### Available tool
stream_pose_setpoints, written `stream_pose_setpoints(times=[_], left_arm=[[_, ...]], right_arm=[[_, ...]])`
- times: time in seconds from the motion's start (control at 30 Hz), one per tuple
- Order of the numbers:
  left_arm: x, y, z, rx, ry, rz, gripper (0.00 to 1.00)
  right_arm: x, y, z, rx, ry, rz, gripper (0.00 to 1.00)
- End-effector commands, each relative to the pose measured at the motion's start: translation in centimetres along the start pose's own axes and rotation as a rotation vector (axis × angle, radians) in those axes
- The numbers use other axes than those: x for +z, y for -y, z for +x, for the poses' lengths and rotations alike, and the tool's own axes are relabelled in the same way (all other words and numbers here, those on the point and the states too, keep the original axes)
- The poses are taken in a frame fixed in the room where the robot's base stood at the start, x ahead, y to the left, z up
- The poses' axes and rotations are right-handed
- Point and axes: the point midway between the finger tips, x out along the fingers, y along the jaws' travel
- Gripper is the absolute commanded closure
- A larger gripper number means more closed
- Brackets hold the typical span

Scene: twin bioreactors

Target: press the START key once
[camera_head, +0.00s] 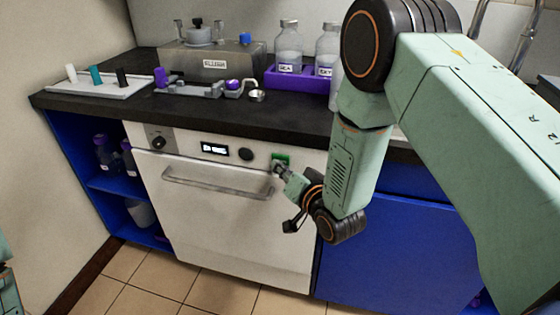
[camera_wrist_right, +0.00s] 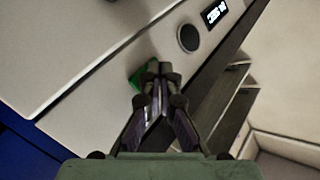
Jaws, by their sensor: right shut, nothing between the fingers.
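The green START key (camera_head: 281,158) sits at the right end of the white appliance's front panel. It also shows in the right wrist view as a green patch (camera_wrist_right: 139,78), partly hidden behind my fingertips. My right gripper (camera_head: 279,168) is shut and empty, with its tips right in front of the key's lower part. In the right wrist view its closed tips (camera_wrist_right: 155,72) overlap the key's right side. I cannot tell whether they touch it. My left gripper is not in view; only a sliver of my left arm shows at the left edge.
The white appliance (camera_head: 230,235) has a handle bar (camera_head: 215,188) below the panel, a dark knob (camera_head: 246,154) and a small display (camera_head: 215,150). The dark counter (camera_head: 290,116) above carries a purple rack (camera_head: 281,80) with bottles and a white tray (camera_head: 100,88).

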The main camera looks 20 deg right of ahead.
Motion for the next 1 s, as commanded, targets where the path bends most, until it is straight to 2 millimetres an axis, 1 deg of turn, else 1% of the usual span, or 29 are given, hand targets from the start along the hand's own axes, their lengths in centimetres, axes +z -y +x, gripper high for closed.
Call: stream_pose_setpoints(times=[0.7,1.0], left_arm=[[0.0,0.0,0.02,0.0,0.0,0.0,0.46],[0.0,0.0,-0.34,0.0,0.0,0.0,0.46]], right_arm=[[-0.28,-0.26,0.34,0.0,-0.001,0.0,1.0],[0.16,0.26,-0.27,-0.001,0.0,0.0,1.0]])
